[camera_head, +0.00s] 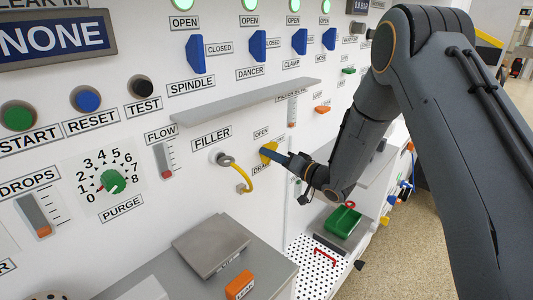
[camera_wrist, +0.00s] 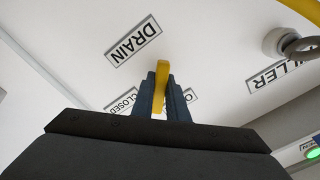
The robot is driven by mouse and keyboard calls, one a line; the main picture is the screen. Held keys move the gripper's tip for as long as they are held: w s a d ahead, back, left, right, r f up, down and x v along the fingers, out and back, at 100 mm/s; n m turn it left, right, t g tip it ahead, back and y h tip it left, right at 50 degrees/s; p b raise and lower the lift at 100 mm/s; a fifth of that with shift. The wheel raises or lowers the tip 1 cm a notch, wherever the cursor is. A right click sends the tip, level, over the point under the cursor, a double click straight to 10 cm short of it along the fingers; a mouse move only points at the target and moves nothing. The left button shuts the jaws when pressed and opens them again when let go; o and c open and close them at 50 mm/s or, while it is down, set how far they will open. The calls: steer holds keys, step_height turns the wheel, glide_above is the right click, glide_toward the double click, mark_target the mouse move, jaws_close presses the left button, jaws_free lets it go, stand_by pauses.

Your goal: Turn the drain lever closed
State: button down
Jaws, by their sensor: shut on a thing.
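The yellow drain lever (camera_head: 268,150) is on the white panel, with an OPEN label above it and a DRAIN label below it. In the wrist view the lever (camera_wrist: 159,62) stands edge-on between the two blue fingers, its end near the DRAIN label (camera_wrist: 133,41). My gripper (camera_head: 277,157) reaches in from the right and is shut on the lever; it also shows in the wrist view (camera_wrist: 165,94). A CLOSED label (camera_wrist: 122,101) is left of the fingers, and another label on their right is partly hidden. The fingers hide part of the lever.
The filler nozzle with its yellow hose (camera_head: 243,177) is just left of the lever. A grey shelf (camera_head: 245,100) juts out above. A scale (camera_head: 211,245) and an orange block (camera_head: 240,285) are below, and a green bin (camera_head: 343,222) is at lower right.

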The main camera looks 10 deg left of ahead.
steer(key=m, duration=0.3)
steer(key=m+p, duration=0.1)
steer(key=shift+w+d+m, duration=0.1)
steer(key=shift+d+m, duration=0.15)
steer(key=shift+m, duration=0.15)
steer(key=m+p, duration=0.1)
steer(key=m, duration=0.3)
steer(key=shift+r, duration=0.1)
steer(key=shift+m, duration=0.3)
steer(key=c, duration=1.7)
jaws_free()
steer(key=shift+d, duration=0.1)
steer(key=shift+c, duration=0.2)
steer(key=shift+a, duration=0.25)
steer(key=b+v, duration=0.1)
steer(key=v, duration=0.7)
